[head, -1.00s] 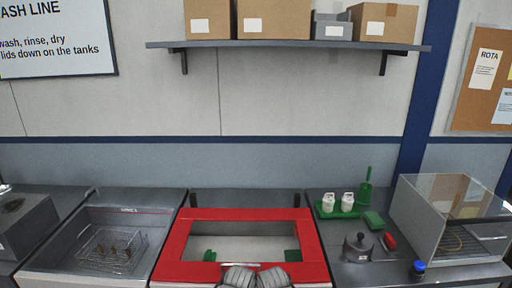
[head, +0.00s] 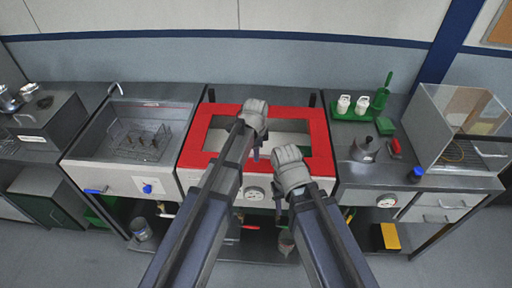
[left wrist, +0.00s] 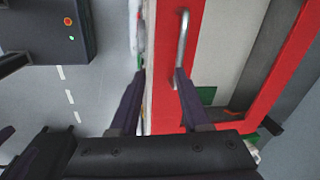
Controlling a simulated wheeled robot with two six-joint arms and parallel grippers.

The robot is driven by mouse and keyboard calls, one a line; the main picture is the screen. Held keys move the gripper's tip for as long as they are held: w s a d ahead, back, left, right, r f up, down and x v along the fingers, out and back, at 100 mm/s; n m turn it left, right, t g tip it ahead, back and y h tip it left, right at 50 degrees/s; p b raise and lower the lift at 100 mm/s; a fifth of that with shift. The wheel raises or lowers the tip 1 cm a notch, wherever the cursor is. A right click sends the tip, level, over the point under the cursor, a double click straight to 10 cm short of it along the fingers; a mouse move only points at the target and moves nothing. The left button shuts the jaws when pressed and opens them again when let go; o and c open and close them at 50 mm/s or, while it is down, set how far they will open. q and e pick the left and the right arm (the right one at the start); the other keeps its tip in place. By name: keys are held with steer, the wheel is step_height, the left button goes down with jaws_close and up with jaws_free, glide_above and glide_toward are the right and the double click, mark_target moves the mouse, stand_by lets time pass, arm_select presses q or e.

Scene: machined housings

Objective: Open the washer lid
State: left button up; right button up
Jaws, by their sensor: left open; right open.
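The washer lid (head: 196,142) is a red frame around a clear window, lying flat on the middle tank. In the left wrist view the red lid (left wrist: 166,112) has a bent metal bar handle (left wrist: 183,42). My left gripper (head: 256,154) is over the lid's front edge. In the left wrist view its fingers (left wrist: 157,84) are apart and empty; the right finger's tip overlaps the handle's near end, and I cannot tell whether they touch. My right gripper (head: 279,200) is open, in front of the washer's front panel near a round gauge. My arms hide part of the lid and front.
A sink with a wire basket (head: 137,142) is left of the washer. On the right counter are a green tray with white bottles (head: 345,106), a grey kettle-like pot (head: 364,150) and a clear box (head: 455,125). Shelves below hold several items; the floor in front is clear.

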arm_select(q)
steer(key=shift+m, duration=0.9)
steer(key=w+f+b, duration=0.1)
steer(key=f+b, duration=0.1)
steer(key=w+f+b, duration=0.2)
steer(key=b, duration=0.1)
steer(key=w+f+b, duration=0.1)
steer(key=f+b, duration=0.1)
steer(key=shift+w+a+f, duration=0.15)
steer(key=shift+w+f, duration=0.2)
steer(key=shift+f, duration=0.05)
steer(key=shift+r, duration=0.1)
jaws_close()
stand_by(0.7)
